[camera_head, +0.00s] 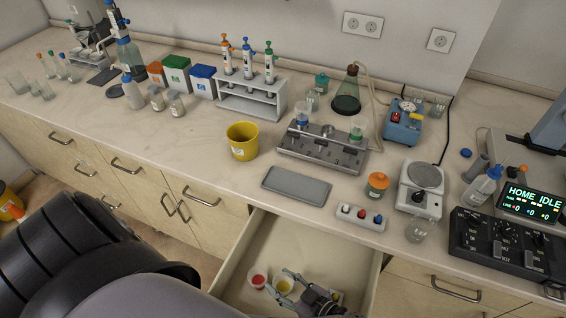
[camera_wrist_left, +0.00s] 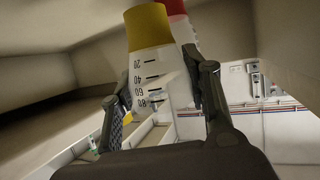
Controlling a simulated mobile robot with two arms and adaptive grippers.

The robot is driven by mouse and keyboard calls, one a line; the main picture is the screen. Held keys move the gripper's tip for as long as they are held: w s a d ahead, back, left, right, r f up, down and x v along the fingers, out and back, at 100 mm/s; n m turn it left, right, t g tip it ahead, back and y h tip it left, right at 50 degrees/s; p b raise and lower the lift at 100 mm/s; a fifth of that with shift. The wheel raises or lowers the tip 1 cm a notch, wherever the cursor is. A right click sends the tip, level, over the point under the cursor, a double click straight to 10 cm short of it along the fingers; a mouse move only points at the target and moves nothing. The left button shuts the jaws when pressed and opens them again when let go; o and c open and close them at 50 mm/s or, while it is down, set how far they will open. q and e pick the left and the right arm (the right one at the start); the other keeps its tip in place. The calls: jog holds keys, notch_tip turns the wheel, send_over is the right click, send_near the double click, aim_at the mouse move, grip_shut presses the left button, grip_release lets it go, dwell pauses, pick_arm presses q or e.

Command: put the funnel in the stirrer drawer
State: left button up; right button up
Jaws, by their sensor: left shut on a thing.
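My left gripper (camera_head: 279,283) reaches down into the open drawer (camera_head: 247,253) below the bench. Whether the held funnel touches the drawer floor cannot be told. My right gripper is not in view.
Above the drawer the bench holds a grey tray (camera_head: 296,186), a small block with coloured caps (camera_head: 361,217), an orange-lidded jar (camera_head: 377,186) and a white stirrer (camera_head: 419,190). A yellow bucket (camera_head: 242,141) stands behind. The drawer's left floor looks clear.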

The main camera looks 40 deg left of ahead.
aim_at(283, 288)
pick_arm(q)
notch_tip(283, 288, down, 4)
jog(key=b, duration=0.2)
jog(key=shift+r+b, duration=0.1)
jog(key=shift+b, duration=0.3)
jog(key=shift+r, duration=0.1)
jog(key=o, duration=1.2)
jog(key=shift+c, duration=0.2)
jog(key=shift+w, duration=0.15)
